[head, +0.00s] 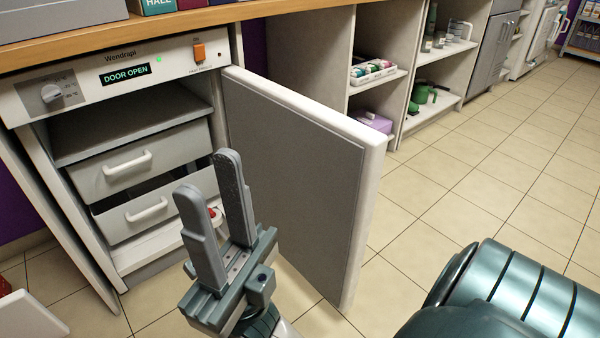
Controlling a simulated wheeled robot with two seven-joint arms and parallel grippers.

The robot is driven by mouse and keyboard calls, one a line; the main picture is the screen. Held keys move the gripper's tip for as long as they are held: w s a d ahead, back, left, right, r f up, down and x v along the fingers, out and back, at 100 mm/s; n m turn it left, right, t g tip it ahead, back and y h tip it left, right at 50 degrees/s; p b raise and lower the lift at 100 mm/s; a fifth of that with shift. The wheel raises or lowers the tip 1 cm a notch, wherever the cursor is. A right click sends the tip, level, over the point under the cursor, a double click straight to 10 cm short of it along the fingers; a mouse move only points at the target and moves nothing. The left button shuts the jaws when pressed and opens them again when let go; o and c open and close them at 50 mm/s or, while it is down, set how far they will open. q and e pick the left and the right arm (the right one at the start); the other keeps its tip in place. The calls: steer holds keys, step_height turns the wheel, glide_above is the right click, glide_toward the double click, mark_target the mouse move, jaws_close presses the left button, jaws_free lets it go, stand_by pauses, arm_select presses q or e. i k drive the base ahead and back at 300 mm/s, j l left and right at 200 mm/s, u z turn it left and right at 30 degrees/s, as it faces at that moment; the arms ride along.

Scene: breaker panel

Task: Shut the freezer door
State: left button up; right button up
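The freezer (127,195) stands under the counter at the left, and its display reads "DOOR OPEN". Its door (295,165) is swung wide open, hinged at the right side, with the grey inner face towards me. Inside are drawers with white handles (127,163). My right gripper (208,172) is open and empty, fingers pointing up, in front of the opening and left of the door's inner face. I cannot tell whether it touches the door. The gripper hides part of the lower drawer and a small red item (212,212). My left gripper does not show.
Open shelves (378,75) with bottles and boxes stand right of the door, under the same wooden counter (170,25). A white panel edge (30,315) shows at the lower left. The tiled floor (480,160) to the right is clear.

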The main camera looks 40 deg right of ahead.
mark_target(311, 171)
steer(key=k+l, duration=0.1)
steer(key=l, duration=0.35)
steer(key=l+u, duration=0.1)
steer(key=l, duration=0.3)
steer(key=k+l, duration=0.15)
steer(key=l, duration=0.25)
steer(key=k+l, duration=0.1)
steer(key=l, duration=0.35)
steer(key=k+l+u, duration=0.1)
steer(key=l, duration=0.3)
steer(key=k+l, duration=0.15)
steer(key=l, duration=0.25)
steer(key=k+l+u, duration=0.1)
steer(key=l, duration=0.35)
steer(key=k+l, duration=0.1)
steer(key=l, duration=0.3)
